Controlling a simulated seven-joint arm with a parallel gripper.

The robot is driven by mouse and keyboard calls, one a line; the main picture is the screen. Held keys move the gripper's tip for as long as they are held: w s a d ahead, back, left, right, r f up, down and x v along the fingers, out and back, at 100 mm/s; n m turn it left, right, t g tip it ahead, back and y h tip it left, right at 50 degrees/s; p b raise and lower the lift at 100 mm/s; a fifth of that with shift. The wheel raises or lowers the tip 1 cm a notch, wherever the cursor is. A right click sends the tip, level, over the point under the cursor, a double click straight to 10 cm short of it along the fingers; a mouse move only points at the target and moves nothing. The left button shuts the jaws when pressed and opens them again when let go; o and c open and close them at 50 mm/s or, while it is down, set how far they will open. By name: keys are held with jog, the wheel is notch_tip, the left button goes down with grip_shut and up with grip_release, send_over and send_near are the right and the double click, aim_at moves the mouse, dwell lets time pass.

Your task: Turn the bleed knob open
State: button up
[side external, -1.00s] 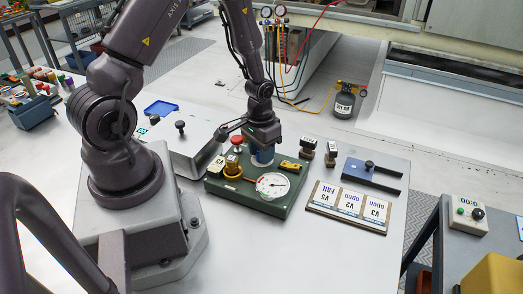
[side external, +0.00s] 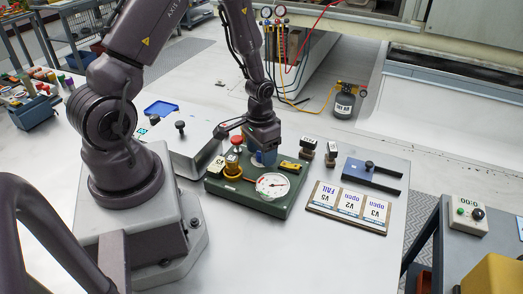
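A green test block (side external: 283,208) sits on the white bench and carries the fittings. A blue, round part (side external: 267,159) stands at its back, directly under my gripper (side external: 264,150). I cannot tell for certain that this part is the bleed knob. My gripper points down at it, and its fingers are too small and covered to show whether they are open or closed on it. A red knob (side external: 237,140) stands over a brass-yellow fitting (side external: 232,165) to the left. A white dial gauge (side external: 272,186) with a red needle is at the front.
A yellow part (side external: 290,166) lies on the block's right side. Two dark stamps (side external: 308,147) stand behind. The front bench is clear.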

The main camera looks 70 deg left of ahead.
notch_tip(320, 180, up, 13)
jog(key=shift+a, duration=0.25)
dwell(0.3)
jog(key=shift+s, duration=0.15)
jog(key=s+d+r+m+t, duration=0.1)
jog(key=s+d+r+t, duration=0.1)
jog(key=r, duration=0.4)
jog(key=s+d+r+t, duration=0.1)
jog(key=s+d+r, duration=0.3)
jog(key=d+r, duration=0.1)
jog(key=s+d+r+m+t, duration=0.1)
jog(key=s+d+r+t, duration=0.1)
jog(key=d+r, duration=0.3)
jog(key=shift+s+r+m+t, duration=0.3)
jog(key=shift+s+r, duration=0.3)
jog(key=shift+r, duration=0.25)
